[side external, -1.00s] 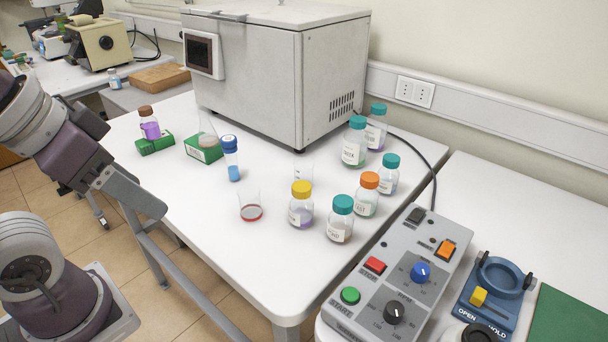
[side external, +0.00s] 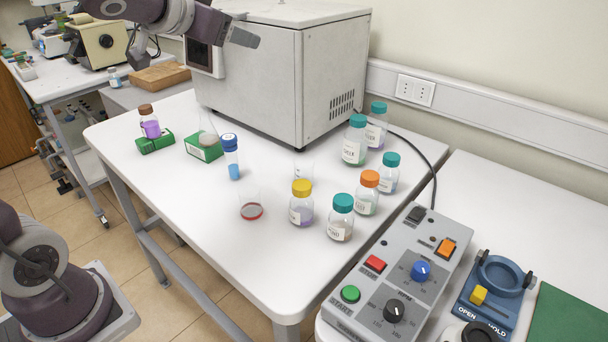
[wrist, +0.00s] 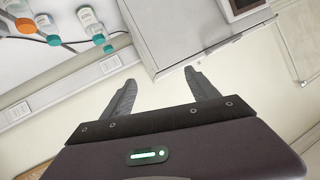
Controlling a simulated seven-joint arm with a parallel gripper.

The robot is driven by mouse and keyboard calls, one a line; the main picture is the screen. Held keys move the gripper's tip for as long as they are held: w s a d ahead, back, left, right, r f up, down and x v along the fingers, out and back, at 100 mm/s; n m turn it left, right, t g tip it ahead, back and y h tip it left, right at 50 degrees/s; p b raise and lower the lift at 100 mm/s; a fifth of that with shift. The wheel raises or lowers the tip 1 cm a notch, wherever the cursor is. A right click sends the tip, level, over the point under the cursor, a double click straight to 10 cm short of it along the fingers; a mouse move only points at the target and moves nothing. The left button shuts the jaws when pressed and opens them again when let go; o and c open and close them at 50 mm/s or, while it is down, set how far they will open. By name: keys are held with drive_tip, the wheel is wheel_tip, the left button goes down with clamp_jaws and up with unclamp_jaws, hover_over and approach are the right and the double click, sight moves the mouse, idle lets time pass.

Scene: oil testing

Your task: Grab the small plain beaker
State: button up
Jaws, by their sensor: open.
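Two clear glass vessels stand on the white table. One beaker (side external: 251,210) has a shallow red layer at its bottom. The other (side external: 304,167) is small and clear, with faint marks, behind the yellow-capped bottle. I cannot tell for certain which is the small plain beaker. My gripper (side external: 252,38) is high at the upper left, in front of the big grey machine, well away from both. In the wrist view my gripper (wrist: 160,80) has its two fingers spread with nothing between them. Neither beaker is clear in the wrist view.
Several capped bottles stand right of the beakers, including a yellow-capped one (side external: 301,205). A blue-capped tube (side external: 231,157) and a flask on a green box (side external: 203,150) stand left. The grey machine (side external: 280,75) fills the back. A control box (side external: 395,285) is front right. The table's front left is clear.

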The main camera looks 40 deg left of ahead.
drive_tip(key=w+f+m+t+h, duration=0.2)
drive_tip(key=w+h, duration=0.1)
drive_tip(key=w, duration=0.4)
drive_tip(key=m+g+h, duration=0.2)
drive_tip(key=m+h, duration=0.1)
drive_tip(key=h, duration=0.4)
hover_over(313, 169)
drive_tip(key=s+a, duration=0.4)
wheel_tip(313, 169, down, 8)
drive_tip(key=shift+y, duration=0.3)
wheel_tip(313, 169, down, 22)
drive_tip(key=shift+s+r, duration=0.15)
drive_tip(key=shift+r, duration=0.05)
drive_tip(key=x, duration=0.7)
drive_tip(key=shift+d+f, duration=0.15)
drive_tip(key=shift+f, duration=0.35)
drive_tip(key=c, duration=1.5)
